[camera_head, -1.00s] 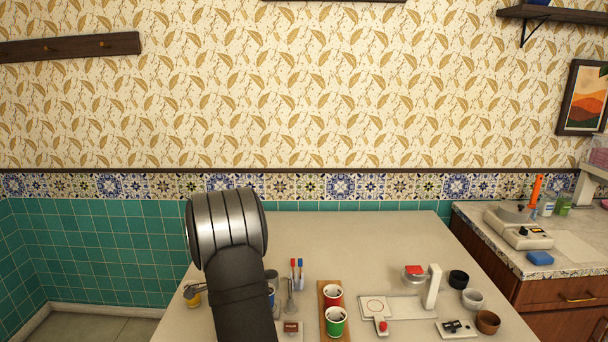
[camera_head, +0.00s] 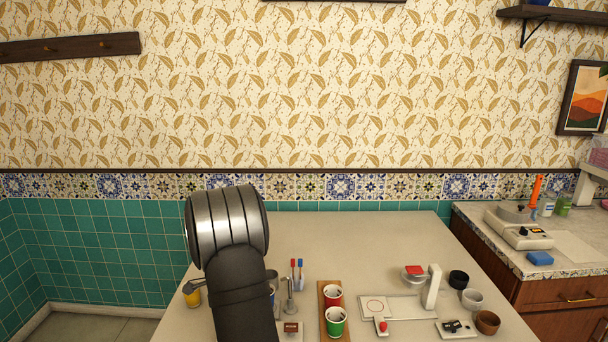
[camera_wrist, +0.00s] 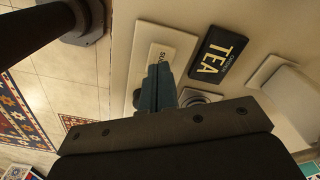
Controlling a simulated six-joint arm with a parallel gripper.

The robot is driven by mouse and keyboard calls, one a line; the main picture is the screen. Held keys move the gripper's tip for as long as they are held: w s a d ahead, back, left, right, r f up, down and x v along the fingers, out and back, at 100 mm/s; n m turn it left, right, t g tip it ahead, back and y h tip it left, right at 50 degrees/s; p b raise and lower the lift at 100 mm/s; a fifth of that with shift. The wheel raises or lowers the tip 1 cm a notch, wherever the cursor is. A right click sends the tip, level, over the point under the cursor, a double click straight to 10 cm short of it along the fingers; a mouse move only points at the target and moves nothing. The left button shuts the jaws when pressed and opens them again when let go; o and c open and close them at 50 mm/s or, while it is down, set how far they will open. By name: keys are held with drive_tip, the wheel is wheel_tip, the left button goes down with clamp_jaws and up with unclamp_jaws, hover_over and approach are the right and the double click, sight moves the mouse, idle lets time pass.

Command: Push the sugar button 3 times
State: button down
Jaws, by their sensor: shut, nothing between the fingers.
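In the wrist view a cream plate (camera_wrist: 174,41) carries dark lettering that starts "SU"; the rest is covered by my gripper (camera_wrist: 158,70). My gripper is shut and empty, its fingertips over or in front of this plate; I cannot tell whether they touch it. A dark rounded part (camera_wrist: 137,97) shows beside the fingers, partly hidden; I cannot tell if it is the sugar button. A black plate reading "TEA" (camera_wrist: 216,54) lies to the right, with a grey round part (camera_wrist: 197,97) below it. In the head view my arm hides the gripper.
In the head view, a red cup (camera_head: 333,296) and a green cup (camera_head: 336,325) stand on a wooden tray (camera_head: 324,287). A small brown-topped item (camera_head: 291,328) is to their left. A white device (camera_head: 432,288) and several small bowls stand right. The table's back (camera_head: 350,235) is clear.

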drive_tip(key=shift+f, duration=1.25)
drive_tip(key=shift+r, duration=1.55)
drive_tip(key=shift+r, duration=2.05)
